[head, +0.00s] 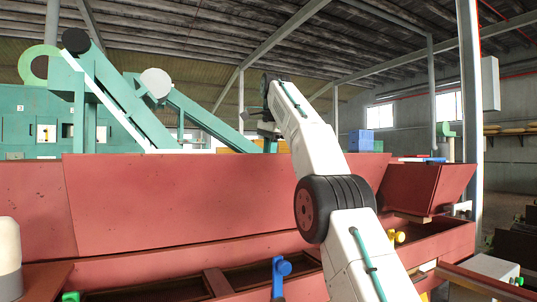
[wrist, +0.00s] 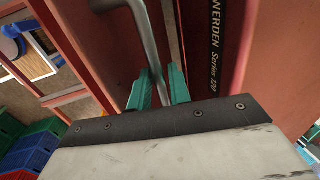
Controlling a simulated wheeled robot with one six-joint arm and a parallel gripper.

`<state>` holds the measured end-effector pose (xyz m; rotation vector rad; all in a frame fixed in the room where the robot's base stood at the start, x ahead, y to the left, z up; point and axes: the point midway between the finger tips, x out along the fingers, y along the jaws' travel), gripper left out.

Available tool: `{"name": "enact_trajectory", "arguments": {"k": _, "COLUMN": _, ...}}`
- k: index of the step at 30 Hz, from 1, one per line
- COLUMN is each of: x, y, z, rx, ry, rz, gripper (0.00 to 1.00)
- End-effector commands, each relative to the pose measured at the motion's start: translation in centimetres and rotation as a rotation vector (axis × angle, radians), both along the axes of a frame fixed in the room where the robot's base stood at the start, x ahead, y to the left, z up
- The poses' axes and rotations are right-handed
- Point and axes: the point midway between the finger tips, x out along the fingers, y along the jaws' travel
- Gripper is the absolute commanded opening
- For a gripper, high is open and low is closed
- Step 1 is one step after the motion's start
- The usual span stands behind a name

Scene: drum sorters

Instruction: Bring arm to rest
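My arm rises through the middle of the head view, white with a black ribbed joint. My gripper (head: 262,128) is at its far upper end, small and partly hidden by the arm's own end. In the wrist view my gripper (wrist: 160,82) shows two teal fingers standing apart, so it looks open. A bent grey metal bar (wrist: 143,30) runs down to the gap between the fingers. Whether it lies between them or behind them, and whether they touch it, I cannot tell.
A long red machine housing (head: 180,190) crosses the head view in front of me. Teal conveyors (head: 115,90) rise behind it. In the wrist view a dark panel (wrist: 213,60) with lettering is to the right, and green crates (wrist: 15,115) and blue crates (wrist: 30,155) are at lower left.

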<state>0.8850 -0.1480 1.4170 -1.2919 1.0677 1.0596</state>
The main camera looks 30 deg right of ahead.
Motion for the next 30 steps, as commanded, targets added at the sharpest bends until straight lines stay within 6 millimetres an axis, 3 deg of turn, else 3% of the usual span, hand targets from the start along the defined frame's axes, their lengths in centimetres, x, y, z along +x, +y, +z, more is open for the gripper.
{"name": "enact_trajectory", "arguments": {"k": 17, "x": -0.3, "y": 0.3, "z": 0.6, "rx": -0.018, "ry": -0.009, "rz": 0.001, "gripper": 0.34}}
{"name": "enact_trajectory", "arguments": {"k": 24, "x": -3.1, "y": 1.8, "z": 5.7, "rx": -0.214, "ry": -0.074, "rz": 0.006, "gripper": 0.34}}
{"name": "enact_trajectory", "arguments": {"k": 30, "x": -5.8, "y": 2.7, "z": 5.7, "rx": -0.236, "ry": -0.040, "rz": 0.181, "gripper": 0.34}}
